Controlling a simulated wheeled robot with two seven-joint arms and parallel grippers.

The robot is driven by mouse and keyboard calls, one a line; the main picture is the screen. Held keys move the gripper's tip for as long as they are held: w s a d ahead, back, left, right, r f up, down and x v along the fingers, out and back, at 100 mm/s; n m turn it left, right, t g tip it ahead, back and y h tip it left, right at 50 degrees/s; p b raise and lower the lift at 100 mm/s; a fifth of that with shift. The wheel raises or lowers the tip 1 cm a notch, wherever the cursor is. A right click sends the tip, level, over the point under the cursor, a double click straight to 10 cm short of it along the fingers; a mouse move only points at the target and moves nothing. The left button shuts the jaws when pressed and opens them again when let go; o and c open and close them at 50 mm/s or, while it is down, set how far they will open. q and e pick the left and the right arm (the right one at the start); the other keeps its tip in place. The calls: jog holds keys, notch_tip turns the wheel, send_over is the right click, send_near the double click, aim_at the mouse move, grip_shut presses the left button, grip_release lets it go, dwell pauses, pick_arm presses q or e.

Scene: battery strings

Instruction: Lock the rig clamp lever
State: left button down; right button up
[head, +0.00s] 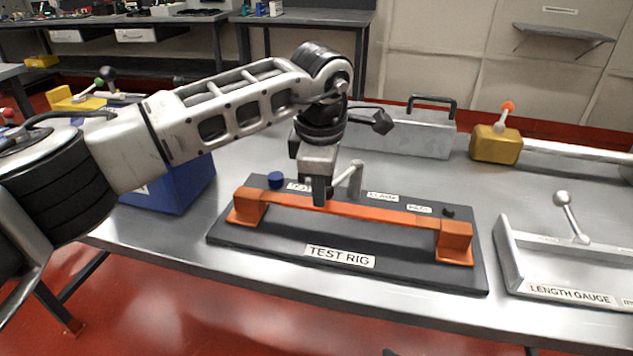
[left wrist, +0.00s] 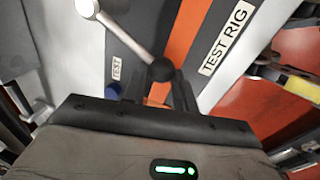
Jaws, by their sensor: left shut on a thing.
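The test rig (head: 340,257) is a dark base plate on the table, with an orange bar (head: 385,213) between two orange end blocks. Its clamp lever (head: 355,178) is a pale metal rod rising near the middle, behind the bar. In the left wrist view the lever (left wrist: 122,36) runs from a silver end at the top left to a dark ball knob (left wrist: 160,69) at my fingertips. My left gripper (head: 320,198) points down over the bar and is shut on the lever at its knob. The fingers (left wrist: 165,92) partly hide that end. My right gripper is not in view.
A blue knob (head: 276,180) and a small dark knob (head: 449,211) stand on the rig. A length gauge (head: 570,290) lies to the right, a blue box (head: 180,188) to the left. A grey handled case (head: 415,138) and a yellow block (head: 496,145) stand behind.

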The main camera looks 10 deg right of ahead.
pick_arm(q)
jog(key=shift+s+d+r, duration=0.15)
jog(key=shift+d+r, duration=0.2)
jog(key=shift+d, duration=0.25)
jog(key=c, duration=1.1)
grip_release()
jog(key=shift+d, duration=0.1)
jog(key=shift+o, duration=0.9)
jog(key=shift+d+f, duration=0.1)
jog(key=shift+f, duration=0.1)
notch_tip(320, 180, up, 16)
jog(key=s+a, duration=0.1)
jog(key=s, duration=0.1)
jog(key=shift+s+a+p, duration=0.25)
jog(key=shift+s+p, duration=0.1)
jog(key=shift+s, duration=0.05)
jog(key=shift+s+f, duration=0.1)
jog(key=shift+f, duration=0.1)
